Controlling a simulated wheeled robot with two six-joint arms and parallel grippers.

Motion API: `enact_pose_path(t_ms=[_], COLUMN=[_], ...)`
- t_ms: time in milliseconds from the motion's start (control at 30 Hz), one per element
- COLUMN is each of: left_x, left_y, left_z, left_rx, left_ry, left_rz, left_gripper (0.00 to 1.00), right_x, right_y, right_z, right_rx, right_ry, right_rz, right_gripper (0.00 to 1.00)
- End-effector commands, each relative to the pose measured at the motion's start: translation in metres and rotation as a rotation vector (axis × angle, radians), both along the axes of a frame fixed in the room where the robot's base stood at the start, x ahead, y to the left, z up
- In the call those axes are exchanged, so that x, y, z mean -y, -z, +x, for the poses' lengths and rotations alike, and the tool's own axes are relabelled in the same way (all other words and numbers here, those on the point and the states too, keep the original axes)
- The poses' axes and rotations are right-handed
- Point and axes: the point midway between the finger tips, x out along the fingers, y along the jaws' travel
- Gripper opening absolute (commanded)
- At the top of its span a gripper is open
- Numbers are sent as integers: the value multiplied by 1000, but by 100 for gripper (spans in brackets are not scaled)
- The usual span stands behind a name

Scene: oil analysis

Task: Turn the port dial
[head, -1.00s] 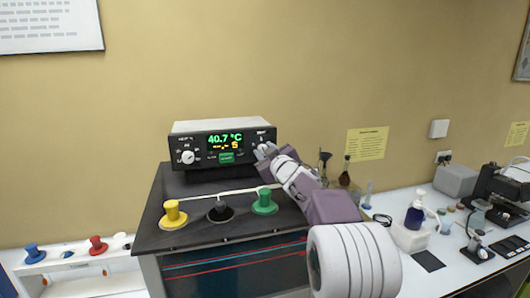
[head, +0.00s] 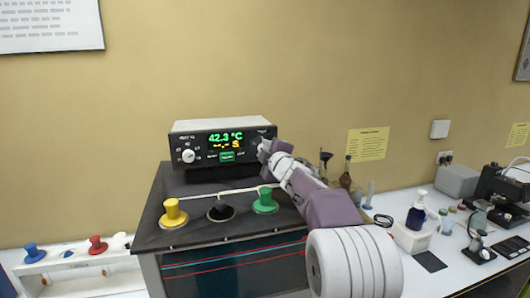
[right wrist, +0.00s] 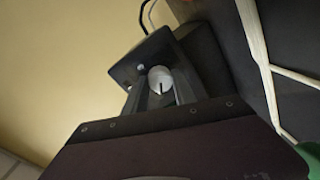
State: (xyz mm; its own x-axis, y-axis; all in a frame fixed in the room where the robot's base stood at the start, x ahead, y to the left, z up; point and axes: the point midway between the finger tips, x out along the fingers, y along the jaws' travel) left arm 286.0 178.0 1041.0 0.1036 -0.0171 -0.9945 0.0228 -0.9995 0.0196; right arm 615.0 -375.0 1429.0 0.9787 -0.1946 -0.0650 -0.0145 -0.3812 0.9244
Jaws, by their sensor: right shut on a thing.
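The black control box (head: 200,139) sits at the back of the dark bath unit, with a lit display reading 42.3 °C. My right gripper (head: 265,150) is at the right end of its front panel and hides the right-hand dial there in the head view. In the right wrist view that white port dial (right wrist: 160,78), with a dark pointer line, sits between the fingers of my right gripper (right wrist: 163,92), which is shut on it. Another white dial (head: 188,156) is on the left of the panel. My left gripper is not in view.
The bath top (head: 192,236) has a yellow plug (head: 173,213), a dark middle opening (head: 220,212) and a green plug (head: 265,201). A white rack with a blue plug (head: 34,253) and a red plug (head: 97,245) stands left. Bottles and instruments crowd the right bench.

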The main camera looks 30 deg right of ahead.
Motion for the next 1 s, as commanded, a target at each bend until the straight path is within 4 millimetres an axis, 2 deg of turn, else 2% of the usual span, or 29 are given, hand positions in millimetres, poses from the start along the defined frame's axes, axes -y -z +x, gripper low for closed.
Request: enact_pose_path(t_ms=[567,600,667,700,1000], left_x=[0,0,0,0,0], left_y=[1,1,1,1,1], left_z=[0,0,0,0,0], left_rx=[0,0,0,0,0], left_ry=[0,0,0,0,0], left_rz=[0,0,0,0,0], left_gripper=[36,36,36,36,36], right_x=[0,0,0,0,0], right_y=[2,2,1,1,0], right_z=[0,0,0,0,-1], right_rx=[-11,-11,-11,-11,-8], right_ry=[1,1,1,0,0], right_rz=[-33,-33,-33,-33,-32], right_gripper=[0,35,51,54,54])
